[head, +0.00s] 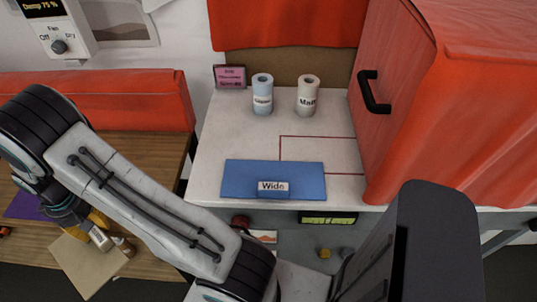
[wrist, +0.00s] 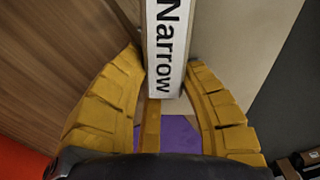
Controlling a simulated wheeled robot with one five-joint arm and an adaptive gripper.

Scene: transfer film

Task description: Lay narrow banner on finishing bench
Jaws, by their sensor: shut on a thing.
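My gripper (head: 108,238) is at the left in the head view, over the wooden table. In the wrist view its yellow fingers (wrist: 165,75) are shut on a block with a white label reading "Narrow" (wrist: 166,35). A beige sheet (head: 88,268) shows just below the gripper; it seems to be the narrow banner, and it also shows beside the label in the wrist view (wrist: 225,40). The white-topped bench (head: 235,130) stands in the middle. A blue banner (head: 240,177) marked "Wide" lies on its front. A red outline (head: 300,137) marks bare top behind it.
Two rolls, one blue (head: 262,97) and one white (head: 307,98), and a pink sign (head: 230,77) stand at the bench's back. A red cabinet with a black handle (head: 372,92) borders the right. Something purple (head: 27,206) is on the wooden table (head: 160,150).

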